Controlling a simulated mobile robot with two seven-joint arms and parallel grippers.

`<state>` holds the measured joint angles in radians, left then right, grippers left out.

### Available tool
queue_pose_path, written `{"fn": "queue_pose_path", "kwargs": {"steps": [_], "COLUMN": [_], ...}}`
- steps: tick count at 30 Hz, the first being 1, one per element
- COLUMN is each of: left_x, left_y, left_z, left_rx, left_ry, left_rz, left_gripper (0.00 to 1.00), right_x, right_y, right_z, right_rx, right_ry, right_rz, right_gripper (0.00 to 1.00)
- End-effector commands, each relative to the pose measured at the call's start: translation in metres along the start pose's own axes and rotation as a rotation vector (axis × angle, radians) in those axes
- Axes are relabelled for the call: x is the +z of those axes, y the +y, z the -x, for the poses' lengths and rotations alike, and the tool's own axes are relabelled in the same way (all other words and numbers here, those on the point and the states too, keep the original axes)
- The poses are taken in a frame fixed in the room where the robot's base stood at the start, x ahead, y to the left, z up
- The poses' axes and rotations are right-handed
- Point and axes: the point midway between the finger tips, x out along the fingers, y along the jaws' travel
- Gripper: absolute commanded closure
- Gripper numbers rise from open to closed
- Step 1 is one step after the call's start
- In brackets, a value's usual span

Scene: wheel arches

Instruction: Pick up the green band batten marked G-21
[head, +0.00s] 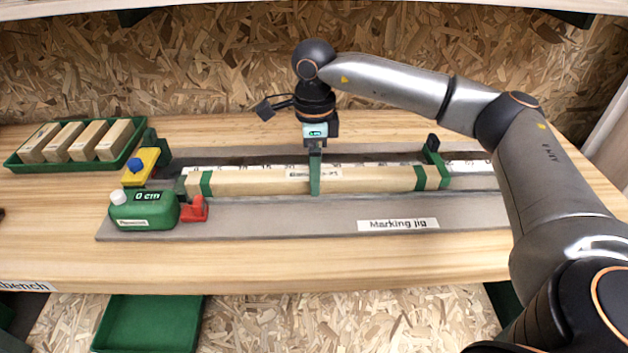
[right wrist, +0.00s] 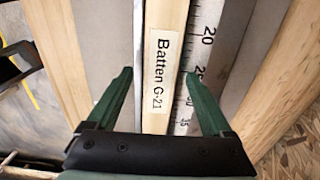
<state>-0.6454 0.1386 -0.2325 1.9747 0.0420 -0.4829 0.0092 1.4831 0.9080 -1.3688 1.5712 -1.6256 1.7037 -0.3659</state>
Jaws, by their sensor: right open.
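The batten (head: 255,183) is a long pale wooden bar with a green band near each end. It lies along the marking jig (head: 270,220), beside a ruler strip. Its label reads "Batten G-21" in the right wrist view (right wrist: 160,85). My right gripper (head: 315,178) points down at the middle of the batten, over the label. In the right wrist view its green fingers (right wrist: 157,74) are apart, one on each side of the batten, with gaps visible. My left gripper is not in view.
A green tray (head: 70,163) holds several wooden blocks.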

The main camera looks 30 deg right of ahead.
Motion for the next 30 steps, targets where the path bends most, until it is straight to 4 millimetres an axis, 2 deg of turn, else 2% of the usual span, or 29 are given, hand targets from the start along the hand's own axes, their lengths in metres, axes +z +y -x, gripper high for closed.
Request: {"fn": "queue_pose_path", "kwargs": {"steps": [2, 24, 30], "left_x": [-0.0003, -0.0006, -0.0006], "left_y": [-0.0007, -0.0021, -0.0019], "left_z": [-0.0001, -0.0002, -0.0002], "left_rx": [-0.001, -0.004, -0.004], "left_ry": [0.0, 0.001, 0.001], "left_rz": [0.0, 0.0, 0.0], "left_gripper": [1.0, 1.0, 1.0], "right_x": [0.0001, 0.0004, 0.0005], "right_y": [0.0001, 0.0002, 0.0001], "right_z": [0.0002, 0.0007, 0.0007], "right_rx": [0.0, 0.0, 0.0], "right_ry": [0.0, -0.001, -0.001], "right_rz": [0.0, 0.001, 0.001], "right_gripper": [0.18, 1.0, 1.0]}}
